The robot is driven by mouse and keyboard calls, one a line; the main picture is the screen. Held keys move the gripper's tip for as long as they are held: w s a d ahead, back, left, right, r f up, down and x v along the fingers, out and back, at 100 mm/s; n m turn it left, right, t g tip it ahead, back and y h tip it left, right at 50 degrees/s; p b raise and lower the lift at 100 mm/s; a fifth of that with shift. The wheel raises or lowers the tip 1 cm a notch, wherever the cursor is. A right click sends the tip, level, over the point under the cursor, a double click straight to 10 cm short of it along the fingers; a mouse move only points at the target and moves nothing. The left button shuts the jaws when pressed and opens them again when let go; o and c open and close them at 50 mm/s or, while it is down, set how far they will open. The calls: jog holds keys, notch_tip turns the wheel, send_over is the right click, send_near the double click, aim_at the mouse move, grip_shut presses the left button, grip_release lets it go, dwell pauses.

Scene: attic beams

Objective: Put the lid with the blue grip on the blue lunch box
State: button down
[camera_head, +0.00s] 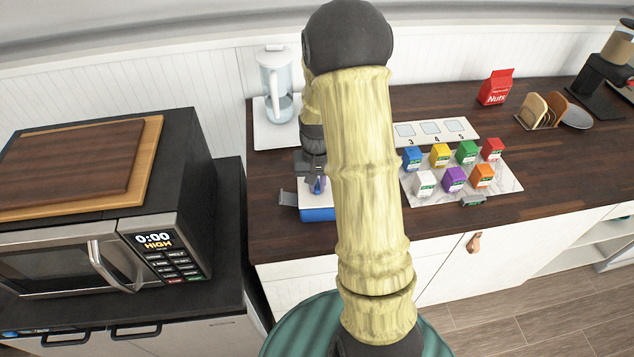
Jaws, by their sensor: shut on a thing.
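The blue lunch box (318,215) sits near the front edge of the dark wooden counter, left of my arm; my arm hides its right part. A pale lid with a blue grip (318,187) is over the box. My gripper (316,184) points down and is shut on the blue grip. The lid appears on or just above the box; I cannot tell whether it touches or is fully seated. A small grey piece (287,198) shows at the left side of the box.
A pitcher (277,85) stands on a white tray (262,140) behind. Right of my arm, several small coloured cartons stand on a marble board (418,196), before a numbered white strip (462,127). A microwave (70,255) stands left. The counter's right part is mostly clear.

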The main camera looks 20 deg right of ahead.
jog(key=shift+f, duration=0.25)
jog(key=c, duration=1.3)
grip_release()
jog(key=shift+c, duration=0.2)
notch_tip(320, 180, up, 17)
jog(key=b, duration=0.2)
jog(key=shift+r, duration=0.2)
